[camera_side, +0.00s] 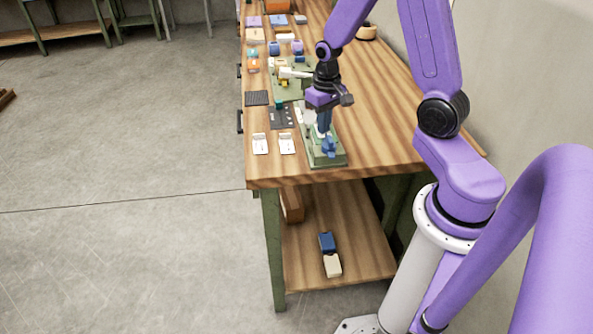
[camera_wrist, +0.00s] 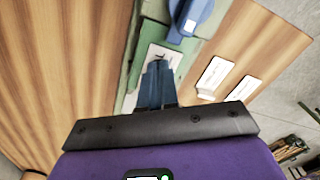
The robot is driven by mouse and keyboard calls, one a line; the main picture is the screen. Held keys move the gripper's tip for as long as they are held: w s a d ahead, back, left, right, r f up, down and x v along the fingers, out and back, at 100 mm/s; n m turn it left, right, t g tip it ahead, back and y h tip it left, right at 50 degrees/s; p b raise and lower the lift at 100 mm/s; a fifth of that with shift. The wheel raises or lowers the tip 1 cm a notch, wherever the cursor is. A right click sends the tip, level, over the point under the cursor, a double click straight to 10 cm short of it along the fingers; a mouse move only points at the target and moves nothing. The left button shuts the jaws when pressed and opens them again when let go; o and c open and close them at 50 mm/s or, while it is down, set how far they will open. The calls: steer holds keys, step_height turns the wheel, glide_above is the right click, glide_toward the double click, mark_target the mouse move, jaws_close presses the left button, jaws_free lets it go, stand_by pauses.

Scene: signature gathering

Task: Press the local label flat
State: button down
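A white label-like plate (camera_wrist: 163,50) lies on a green fixture (camera_wrist: 133,58) in the wrist view; I cannot tell for certain that it is the local label. My gripper (camera_wrist: 157,66) points down over this plate, and its blue fingers are together and cover part of it. I cannot tell whether the tips touch it. In the side view my gripper (camera_side: 323,133) is over the green fixture (camera_side: 327,162) near the table's front end. A blue knob or lever (camera_side: 328,147) sits on the fixture close to the fingers, and it shows in the wrist view (camera_wrist: 190,17).
Two white cards (camera_side: 260,144) (camera_side: 287,144) lie left of the fixture on the wooden table (camera_side: 385,130). Dark trays (camera_side: 281,117) and another green fixture (camera_side: 291,92) stand behind. Several small coloured items lie farther back. The table right of the fixture is clear.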

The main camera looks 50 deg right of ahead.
stand_by(0.4)
step_height(320, 180, up, 9)
stand_by(1.1)
steer(key=s+a+r+n, duration=0.2)
steer(key=s+a+n, duration=0.65)
steer(key=a, duration=0.45)
steer(key=s+a+n, duration=0.4)
steer(key=s+n, duration=0.3)
steer(key=s, duration=0.6)
steer(key=shift+a+r, duration=0.15)
stand_by(0.4)
